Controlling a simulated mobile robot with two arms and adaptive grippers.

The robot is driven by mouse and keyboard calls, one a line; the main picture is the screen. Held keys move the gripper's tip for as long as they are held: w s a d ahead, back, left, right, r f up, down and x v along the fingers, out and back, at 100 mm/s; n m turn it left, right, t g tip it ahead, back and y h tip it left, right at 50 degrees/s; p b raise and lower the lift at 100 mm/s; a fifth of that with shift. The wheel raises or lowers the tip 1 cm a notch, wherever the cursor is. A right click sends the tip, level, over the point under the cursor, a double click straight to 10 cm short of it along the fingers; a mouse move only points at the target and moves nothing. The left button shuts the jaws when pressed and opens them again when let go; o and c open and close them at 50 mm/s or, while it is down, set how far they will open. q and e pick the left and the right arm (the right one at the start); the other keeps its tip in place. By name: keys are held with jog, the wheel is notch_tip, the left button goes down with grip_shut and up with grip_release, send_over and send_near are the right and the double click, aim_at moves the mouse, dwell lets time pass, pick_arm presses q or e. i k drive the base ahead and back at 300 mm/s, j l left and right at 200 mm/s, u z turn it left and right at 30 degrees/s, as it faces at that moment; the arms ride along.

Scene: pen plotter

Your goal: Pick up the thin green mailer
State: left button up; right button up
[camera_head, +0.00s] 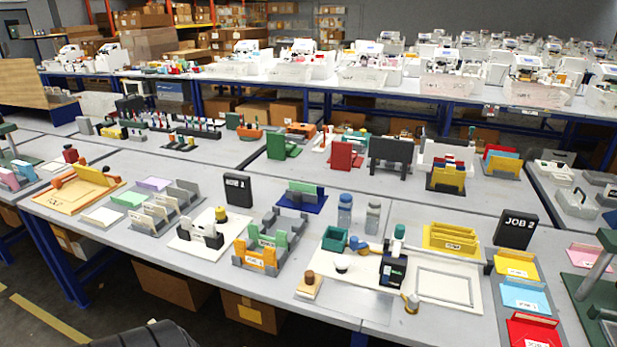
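Several green flat pieces could be the thin green mailer, and I cannot tell which it is. A light green flat piece (130,200) lies at the left of the front table, next to a lilac piece and a grey slotted rack (165,215). Light green upright pieces (281,238) stand in a grey holder (243,262) with orange pieces at its front. Another green piece (305,189) stands in a blue holder (301,205) farther back. Neither gripper shows in the head view.
The front table (190,282) is crowded. A black JOB 3 sign (238,189), a white machine (205,232) and a white board with a black bottle-like device (393,269) stand around the pieces. Yellow (454,237) and coloured trays lie at the right. Bare tabletop shows along the front edge.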

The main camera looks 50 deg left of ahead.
aim_at(306, 188)
jog(key=u, duration=1.6)
jog(key=j+z, duration=0.2)
jog(key=z, duration=0.15)
jog(key=j+z, duration=0.2)
jog(key=z, duration=0.2)
jog(key=j+z, duration=0.35)
jog(key=l, duration=0.1)
